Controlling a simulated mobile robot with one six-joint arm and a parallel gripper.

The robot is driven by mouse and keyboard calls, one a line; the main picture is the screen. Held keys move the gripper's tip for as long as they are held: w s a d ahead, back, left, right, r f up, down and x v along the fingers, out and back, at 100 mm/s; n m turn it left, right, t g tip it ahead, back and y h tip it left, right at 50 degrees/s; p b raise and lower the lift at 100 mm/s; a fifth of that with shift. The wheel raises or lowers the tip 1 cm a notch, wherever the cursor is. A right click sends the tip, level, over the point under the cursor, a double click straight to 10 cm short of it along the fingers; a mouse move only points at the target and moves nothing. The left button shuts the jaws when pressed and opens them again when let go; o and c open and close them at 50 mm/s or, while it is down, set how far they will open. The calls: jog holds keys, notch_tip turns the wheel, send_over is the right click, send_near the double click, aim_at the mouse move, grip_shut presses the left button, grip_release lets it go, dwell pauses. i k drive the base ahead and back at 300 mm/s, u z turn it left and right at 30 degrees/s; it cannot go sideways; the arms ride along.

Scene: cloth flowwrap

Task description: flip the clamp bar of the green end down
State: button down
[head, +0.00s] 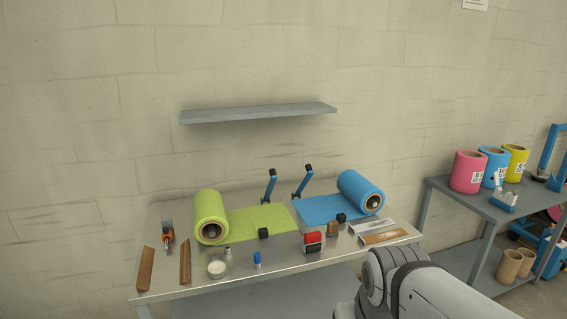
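At the back edge near the green end, a blue clamp bar (269,187) with a black knob stands raised. A second blue clamp bar (302,183) stands raised and tilted beside it, near the blue web (328,208) of the blue roll (361,192). My arm enters at the lower right, in front of the table. My gripper is not in view.
The table (205,287) also holds small black blocks, a red-and-black block (313,240), a blue-capped bottle (257,259), a white-filled dish (217,268), brown bars and a orange-handled tool (168,237). A shelf (258,113) hangs above. A side table (480,205) with rolls stands right.

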aim_at(272, 171)
jog(key=u, duration=0.05)
jog(key=i, duration=1.05)
jog(key=z, duration=0.1)
